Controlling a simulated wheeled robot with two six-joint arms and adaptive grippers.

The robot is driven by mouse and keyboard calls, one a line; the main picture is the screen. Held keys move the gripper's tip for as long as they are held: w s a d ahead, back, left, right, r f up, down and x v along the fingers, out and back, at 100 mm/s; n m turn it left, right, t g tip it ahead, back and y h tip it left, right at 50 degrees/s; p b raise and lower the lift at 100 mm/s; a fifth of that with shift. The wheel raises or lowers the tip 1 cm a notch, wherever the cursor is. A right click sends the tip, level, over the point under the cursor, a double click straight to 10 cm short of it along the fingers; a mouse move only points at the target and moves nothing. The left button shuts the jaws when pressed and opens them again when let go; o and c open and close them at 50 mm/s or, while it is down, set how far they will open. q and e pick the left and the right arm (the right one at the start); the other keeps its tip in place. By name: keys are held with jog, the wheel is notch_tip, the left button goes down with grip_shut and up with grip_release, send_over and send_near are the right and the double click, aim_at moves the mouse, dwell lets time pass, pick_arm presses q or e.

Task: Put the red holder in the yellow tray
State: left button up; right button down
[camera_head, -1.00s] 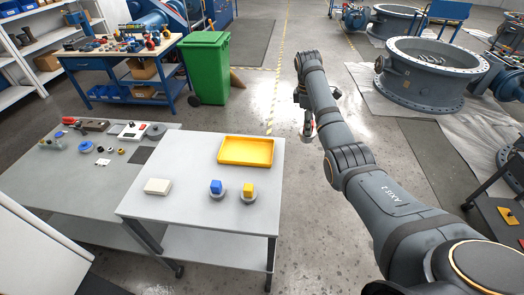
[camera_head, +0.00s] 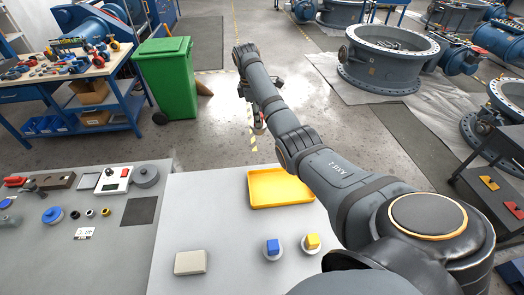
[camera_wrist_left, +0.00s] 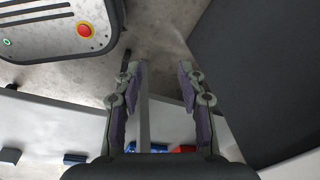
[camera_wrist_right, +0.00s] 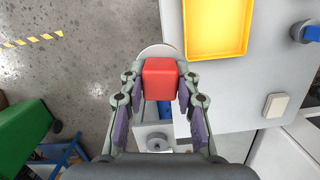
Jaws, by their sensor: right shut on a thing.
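The red holder (camera_wrist_right: 160,78), a red block on a pale round base, is between the fingers of my right gripper (camera_wrist_right: 158,92), which is shut on it. In the head view the right gripper (camera_head: 258,118) hangs beyond the far edge of the table, over the floor, with a little of the red holder showing. The yellow tray (camera_head: 272,190) lies on the table, its right part near my right arm. It also shows in the right wrist view (camera_wrist_right: 215,30), to the right of the red holder. My left gripper (camera_wrist_left: 160,85) is open and empty, seen only in its wrist view.
A blue holder (camera_head: 272,246) and a yellow holder (camera_head: 312,242) stand on the table (camera_head: 200,215) in front of the tray. A white block (camera_head: 191,263) lies to their left. A grey bench (camera_head: 110,255) with parts adjoins on the left. A green bin (camera_head: 168,75) stands behind.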

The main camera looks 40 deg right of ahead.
jog(key=s+d+f+n+t+p, duration=0.1)
jog(key=s+d+n+p, duration=0.2)
jog(key=s+d, duration=0.45)
jog(key=s+d+n+p, duration=0.3)
jog(key=s+d+p, duration=0.15)
jog(key=d, duration=0.65)
pick_arm(q)
notch_tip(320, 180, up, 13)
jog(key=s+d+p, duration=0.1)
jog(key=s+p, duration=0.1)
jog(key=p, duration=0.3)
pick_arm(e)
jog(key=s+a+f+n+t, duration=0.1)
jog(key=s+a+n, duration=0.7)
jog(key=a, duration=0.4)
jog(key=s+a+f+n+t, duration=0.1)
jog(key=s+a+f+n, duration=0.1)
jog(key=s+a+n, duration=0.65)
pick_arm(q)
notch_tip(320, 180, down, 13)
jog(key=b, duration=1.2)
jog(key=shift+w+b, duration=0.25)
jog(key=shift+b, duration=0.15)
pick_arm(e)
jog(key=w+d+f+m, duration=0.3)
jog(key=w+f, duration=0.6)
jog(key=w, duration=0.2)
jog(key=shift+w+d+f+y, duration=0.15)
jog(key=shift+w+y, duration=0.05)
jog(key=shift+y, duration=0.1)
